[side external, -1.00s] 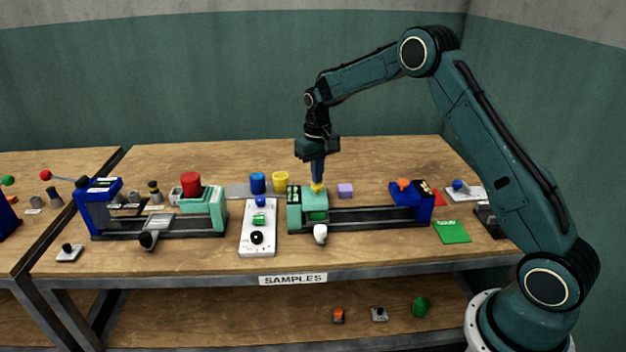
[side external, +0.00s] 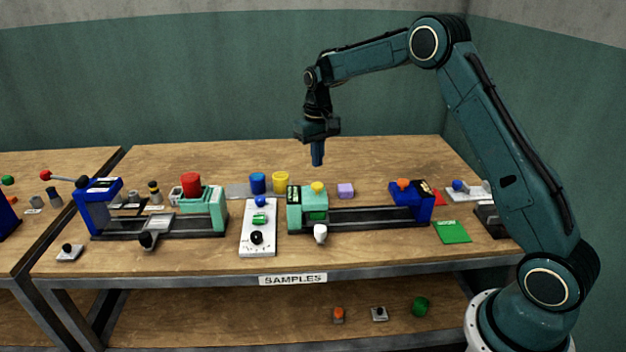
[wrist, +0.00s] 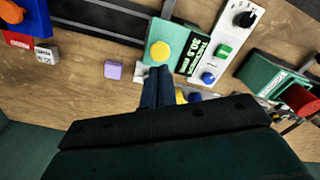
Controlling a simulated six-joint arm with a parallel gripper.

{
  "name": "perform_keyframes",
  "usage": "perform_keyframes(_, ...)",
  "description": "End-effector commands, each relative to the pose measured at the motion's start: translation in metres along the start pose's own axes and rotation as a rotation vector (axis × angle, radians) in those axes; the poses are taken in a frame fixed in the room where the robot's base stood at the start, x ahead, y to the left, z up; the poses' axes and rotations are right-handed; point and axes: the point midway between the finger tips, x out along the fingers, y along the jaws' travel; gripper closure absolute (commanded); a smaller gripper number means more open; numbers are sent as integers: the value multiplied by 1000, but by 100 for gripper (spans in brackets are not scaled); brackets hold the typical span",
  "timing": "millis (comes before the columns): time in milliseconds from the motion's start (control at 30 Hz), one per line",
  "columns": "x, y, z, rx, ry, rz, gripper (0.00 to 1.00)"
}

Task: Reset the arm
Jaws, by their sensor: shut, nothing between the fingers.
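My gripper (side external: 318,163) is shut and empty. It hangs pointing down in the air above the right press (side external: 365,216). That press has a teal block with a yellow button (side external: 318,187) on top at its left end and a blue block with an orange button (side external: 403,184) at its right end. In the wrist view my closed fingertips (wrist: 158,72) show just below the yellow button (wrist: 160,50) in the picture, and the side view shows a clear gap between them.
A second press (side external: 155,224) with a red cylinder (side external: 191,184) stands to the left. A white control panel (side external: 258,242) lies between the presses. Blue (side external: 258,183) and yellow (side external: 281,181) cylinders and a purple block (side external: 346,190) stand behind. The air around my gripper is clear.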

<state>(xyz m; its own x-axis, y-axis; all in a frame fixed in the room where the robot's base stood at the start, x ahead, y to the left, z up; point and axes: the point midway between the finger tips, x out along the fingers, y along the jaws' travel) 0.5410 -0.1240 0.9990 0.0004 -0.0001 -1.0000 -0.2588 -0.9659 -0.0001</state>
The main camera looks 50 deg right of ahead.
Motion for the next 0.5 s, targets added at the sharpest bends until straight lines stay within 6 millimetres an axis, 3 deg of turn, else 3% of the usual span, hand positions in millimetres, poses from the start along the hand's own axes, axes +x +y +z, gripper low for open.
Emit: perform_keyframes(500,-6,0,1,-1,2,0,100)
